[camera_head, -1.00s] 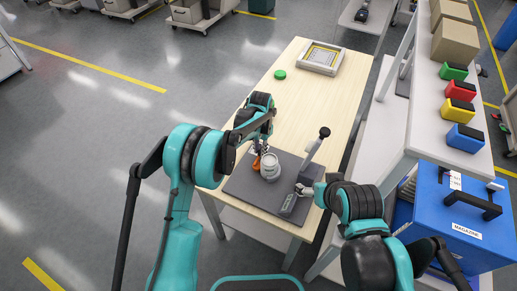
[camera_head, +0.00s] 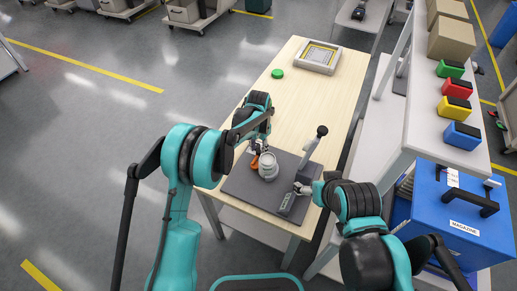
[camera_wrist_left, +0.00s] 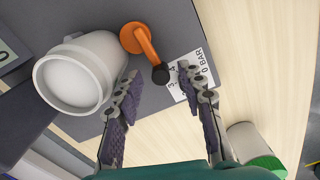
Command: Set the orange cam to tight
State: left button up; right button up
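The orange cam (camera_wrist_left: 142,42) is a round hub with a short lever ending in a black knob (camera_wrist_left: 160,74). It sits beside a white cylindrical cup (camera_wrist_left: 84,72) on a dark grey plate (camera_head: 240,185). My left gripper (camera_wrist_left: 160,83) is open. The black knob lies near the gap between its fingertips, with no clear contact. In the head view the orange cam (camera_head: 254,160) is partly hidden by my left arm. My right gripper (camera_head: 303,188) is at the grey block of an upright lever clamp; its fingers are too small to read.
A label reading "0 BAR" (camera_wrist_left: 195,75) lies beside the cam. The clamp lever (camera_head: 310,148) with a black knob stands to the right of the cup. A green-lidded jar (camera_head: 277,74) and a framed tray (camera_head: 320,57) are farther back. The table's middle is clear.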

aim_at(258, 151)
pick_arm(q)
notch_tip(258, 151, up, 12)
dwell(0.4)
dwell(0.3)
jog(key=s+a+r+n+t, duration=0.3)
jog(key=s+a+r+n, duration=0.1)
jog(key=s+a+r, duration=0.8)
jog(key=s+a+f+n+t, duration=0.2)
jog(key=s+a, duration=0.2)
jog(key=s, duration=0.4)
jog(key=s+a+f+n+t, duration=0.2)
jog(key=s+a, duration=0.3)
jog(key=s, duration=0.3)
jog(key=shift+f+n, duration=0.3)
jog(key=shift+n, duration=0.1)
